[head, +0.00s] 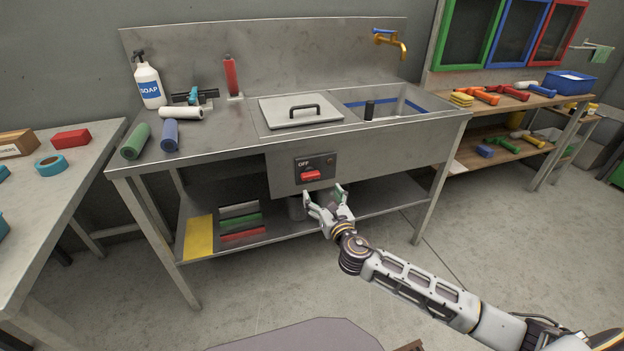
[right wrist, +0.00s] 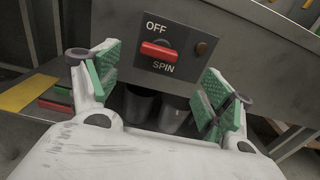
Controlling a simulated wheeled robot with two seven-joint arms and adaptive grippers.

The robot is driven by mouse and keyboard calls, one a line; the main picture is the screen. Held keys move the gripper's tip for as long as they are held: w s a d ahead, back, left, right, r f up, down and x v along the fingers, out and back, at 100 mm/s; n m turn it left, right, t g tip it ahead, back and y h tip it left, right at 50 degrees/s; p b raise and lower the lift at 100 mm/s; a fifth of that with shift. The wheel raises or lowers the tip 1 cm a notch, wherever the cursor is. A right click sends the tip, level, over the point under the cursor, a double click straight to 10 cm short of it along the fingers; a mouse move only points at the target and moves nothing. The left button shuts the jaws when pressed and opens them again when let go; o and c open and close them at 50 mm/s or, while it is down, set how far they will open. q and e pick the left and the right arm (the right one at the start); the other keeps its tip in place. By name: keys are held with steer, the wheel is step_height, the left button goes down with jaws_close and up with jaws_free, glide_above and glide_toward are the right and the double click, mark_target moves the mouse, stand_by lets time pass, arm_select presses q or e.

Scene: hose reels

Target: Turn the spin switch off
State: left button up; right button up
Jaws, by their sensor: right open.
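The spin switch is a red rocker or handle (head: 311,175) on a dark panel (head: 315,163) on the front of the metal sink unit. In the right wrist view the red switch (right wrist: 159,51) lies between the labels OFF above and SPIN below, tilted slightly. My right gripper (head: 324,193) is open and empty, just below and in front of the panel. Its green-padded fingers (right wrist: 158,88) spread to both sides below the switch, apart from it. My left gripper is out of view.
The sink unit (head: 223,144) has a covered basin and an open basin on top. Its lower shelf (head: 375,200) holds a yellow sheet and coloured bars. Two dark cylinders (right wrist: 140,104) stand under the panel.

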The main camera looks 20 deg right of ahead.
mark_target(312, 177)
steer(key=shift+w+a+b, duration=0.1)
steer(key=shift+w+b, duration=0.5)
steer(key=shift+w, duration=2)
steer(key=shift+w+b, duration=0.4)
steer(key=shift+w, duration=1.05)
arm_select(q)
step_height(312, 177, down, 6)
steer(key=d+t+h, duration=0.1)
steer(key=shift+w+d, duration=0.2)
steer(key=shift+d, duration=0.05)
arm_select(e)
steer(key=shift+w, duration=1.1)
steer(key=shift+c, duration=0.5)
steer(key=c, duration=0.9)
